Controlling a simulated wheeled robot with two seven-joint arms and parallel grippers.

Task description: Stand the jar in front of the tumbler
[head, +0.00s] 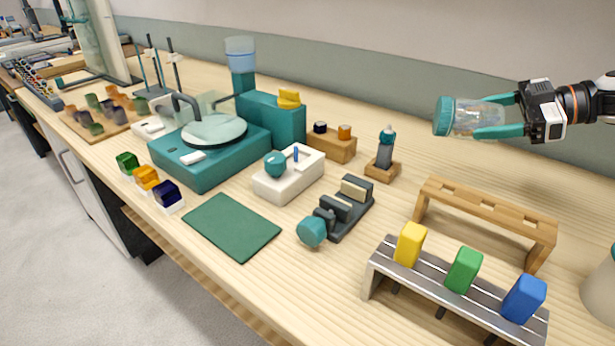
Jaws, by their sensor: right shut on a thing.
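The jar (465,119) is clear with a teal lid and something brownish inside. It lies on its side in the air at the upper right, lid to the left. My right gripper (492,116) is shut around its base end, one teal finger above and one below. I cannot tell for certain which thing is the tumbler. A clear, blue-tinted cup (240,51) sits upright on the teal machine (272,117) at the back. My left gripper is not in view.
A wooden rack (487,212) and a metal-topped stand (460,290) with yellow, green and blue blocks are below the jar. A small bottle on a wood block (383,170) stands left of them. A green mat (232,227) lies at the front. Bare wood shows behind the rack.

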